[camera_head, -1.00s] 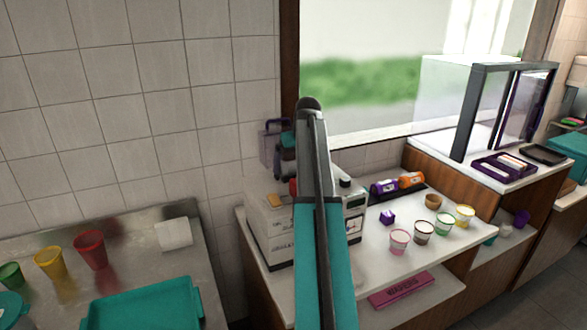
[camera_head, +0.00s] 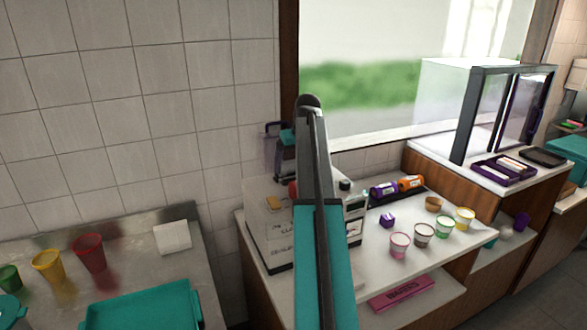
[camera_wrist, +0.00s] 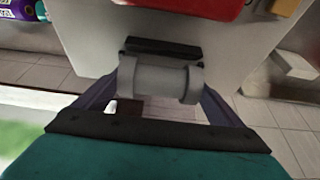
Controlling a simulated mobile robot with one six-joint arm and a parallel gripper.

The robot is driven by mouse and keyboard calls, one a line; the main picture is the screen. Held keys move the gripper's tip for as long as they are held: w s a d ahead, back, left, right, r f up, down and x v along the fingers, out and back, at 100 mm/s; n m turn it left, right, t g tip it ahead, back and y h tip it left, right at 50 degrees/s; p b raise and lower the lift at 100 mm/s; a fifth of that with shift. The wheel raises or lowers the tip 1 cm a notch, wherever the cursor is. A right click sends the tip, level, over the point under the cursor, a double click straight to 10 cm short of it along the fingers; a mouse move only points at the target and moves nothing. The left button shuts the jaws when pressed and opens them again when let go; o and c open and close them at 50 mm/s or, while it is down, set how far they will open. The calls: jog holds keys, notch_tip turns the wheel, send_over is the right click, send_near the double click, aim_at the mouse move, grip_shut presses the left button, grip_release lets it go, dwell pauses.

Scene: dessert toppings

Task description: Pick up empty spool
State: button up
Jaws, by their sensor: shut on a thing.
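In the wrist view, the empty spool (camera_wrist: 158,80) is a plain grey cylinder with a raised flange at each end. My gripper (camera_wrist: 160,84) is shut on it, with one dark purple finger at each end of the spool. The spool lies across the picture, close in front of a pale machine face with a dark slot just above it. I cannot tell whether the spool still touches the machine. In the head view, my arm covers the middle of the white machine (camera_head: 278,240), and the spool does not show clearly.
Several small cups, including a pink-rimmed one (camera_head: 399,244), stand on the white counter right of the machine. A pink box (camera_head: 401,294) lies on the shelf below. Coloured cups and a teal tray (camera_head: 145,305) stand on the steel table at left.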

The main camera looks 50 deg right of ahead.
aim_at(294, 161)
jog(key=shift+r+b, duration=1.15)
jog(key=shift+r, duration=3.1)
jog(key=shift+n+y, duration=0.3)
jog(key=shift+n, duration=0.2)
jog(key=w+a+f, duration=0.1)
jog(key=w+a, duration=0.1)
jog(key=a, duration=0.2)
jog(key=w+a+f, duration=0.1)
jog(key=a+f, duration=0.1)
jog(key=a, duration=0.3)
jog(key=w+a+f, duration=0.2)
jog(key=a, duration=0.2)
jog(key=shift+w+a, duration=0.35)
jog(key=a+f+n, duration=0.1)
jog(key=a+f, duration=0.3)
jog(key=a, duration=0.9)
jog(key=a+f+n+b, duration=0.1)
jog(key=a+f, duration=0.4)
jog(key=a, duration=0.9)
jog(key=a+f+n+y, duration=0.1)
jog(key=a+f, duration=0.3)
jog(key=a, duration=1)
jog(key=shift+a+f+b, duration=0.25)
jog(key=shift+b, duration=0.05)
jog(key=shift+s+a, duration=0.1)
